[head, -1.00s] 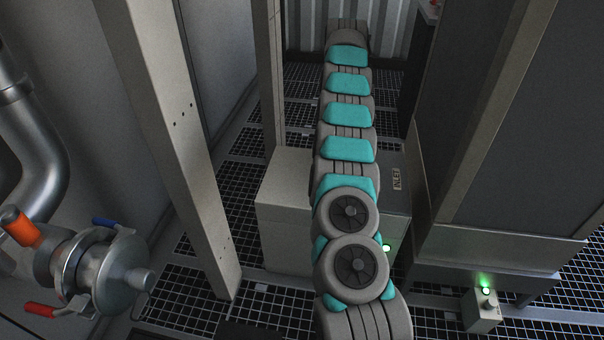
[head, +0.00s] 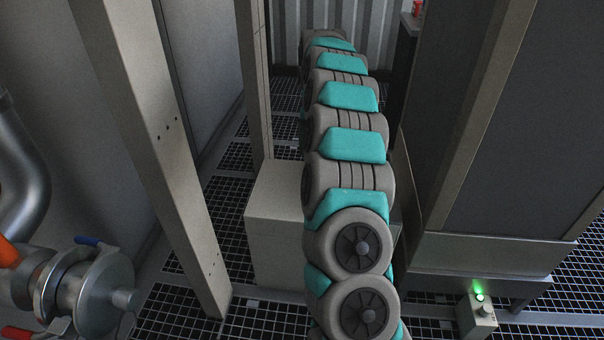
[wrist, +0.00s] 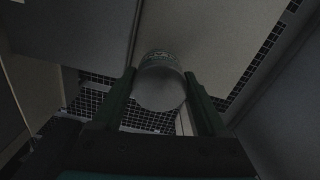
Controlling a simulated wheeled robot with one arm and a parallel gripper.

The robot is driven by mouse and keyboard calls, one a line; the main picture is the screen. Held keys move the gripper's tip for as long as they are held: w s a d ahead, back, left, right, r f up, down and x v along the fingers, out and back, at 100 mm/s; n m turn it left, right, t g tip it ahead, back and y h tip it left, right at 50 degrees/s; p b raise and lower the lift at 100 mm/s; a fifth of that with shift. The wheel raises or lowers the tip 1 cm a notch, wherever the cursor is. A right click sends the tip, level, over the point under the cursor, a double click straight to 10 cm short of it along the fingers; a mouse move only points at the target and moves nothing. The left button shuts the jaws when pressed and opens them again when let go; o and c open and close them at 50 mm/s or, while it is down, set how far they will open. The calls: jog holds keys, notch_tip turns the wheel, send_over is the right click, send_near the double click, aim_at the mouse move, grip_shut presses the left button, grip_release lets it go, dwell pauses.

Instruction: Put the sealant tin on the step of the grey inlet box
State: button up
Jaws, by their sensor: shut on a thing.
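The sealant tin (wrist: 160,94), a pale grey cylinder with faint markings near its far edge, is between the two fingers of my gripper (wrist: 160,76) in the wrist view. The gripper is shut on it. The grey inlet box (head: 275,240) stands on the grating floor in the head view, left of my arm and partly hidden behind it. Its step cannot be made out clearly now. My gripper and the tin are hidden in the head view. Large plain grey surfaces lie beyond the tin in the wrist view; I cannot tell which is the box.
A beige post (head: 160,150) and a valve with blue and red handles (head: 95,290) stand at the left. A large dark cabinet (head: 460,120) is at the right, with a small green-lit box (head: 477,315) below it. Grating (head: 180,310) shows between them.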

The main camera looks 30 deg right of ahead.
jog(key=s+a, duration=0.1)
jog(key=a, duration=0.1)
jog(key=s+a, duration=0.4)
jog(key=shift+a+f+b, duration=0.2)
jog(key=shift+f+b, duration=0.1)
jog(key=shift+f, duration=1.8)
jog(key=shift+f, duration=0.2)
jog(key=o, duration=1.4)
jog(key=shift+o, duration=0.2)
